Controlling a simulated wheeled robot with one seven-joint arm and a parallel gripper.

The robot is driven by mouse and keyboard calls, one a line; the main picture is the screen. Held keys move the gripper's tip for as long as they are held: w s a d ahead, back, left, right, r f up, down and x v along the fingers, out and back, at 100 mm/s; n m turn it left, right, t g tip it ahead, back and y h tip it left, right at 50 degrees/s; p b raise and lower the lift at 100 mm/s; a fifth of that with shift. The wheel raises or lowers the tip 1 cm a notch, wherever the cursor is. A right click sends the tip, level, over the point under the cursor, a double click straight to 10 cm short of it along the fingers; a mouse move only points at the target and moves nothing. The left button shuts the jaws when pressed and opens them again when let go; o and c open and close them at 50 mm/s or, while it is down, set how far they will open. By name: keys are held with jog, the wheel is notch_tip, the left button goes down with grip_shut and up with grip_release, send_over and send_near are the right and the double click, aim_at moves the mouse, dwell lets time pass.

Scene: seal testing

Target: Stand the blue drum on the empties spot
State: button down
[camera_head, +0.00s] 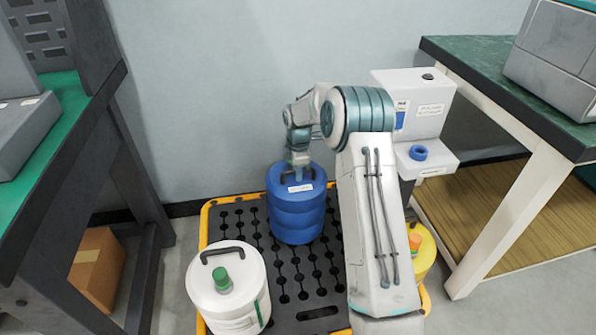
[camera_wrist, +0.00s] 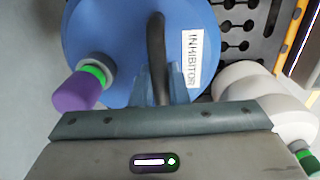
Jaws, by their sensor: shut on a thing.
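The blue drum (camera_head: 297,215) stands upright over the black grated pallet (camera_head: 240,226), towards its back; I cannot tell whether its base touches. Its white label reads INHIBITOR in the wrist view (camera_wrist: 193,58), where a purple cap with a green ring (camera_wrist: 78,90) shows at its left. My gripper (camera_head: 298,171) is above the drum, shut on its dark handle (camera_wrist: 156,40). My arm hides part of the pallet's right side. I cannot make out a marked empties spot in either view.
A white drum (camera_head: 231,300) with a green cap stands at the pallet's front left. A yellow drum (camera_head: 426,254) is partly hidden behind my arm. A white device (camera_head: 412,100) stands behind it. Benches flank both sides; a cardboard box (camera_head: 97,266) sits under the left one.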

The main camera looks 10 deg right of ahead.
jog(key=shift+f, duration=0.1)
jog(key=shift+f, duration=1.1)
dwell(0.4)
jog(key=c, duration=1.4)
grip_release()
jog(key=shift+o, duration=0.4)
jog(key=shift+f, duration=0.1)
jog(key=shift+r+p, duration=2.7)
jog(key=shift+r, duration=0.85)
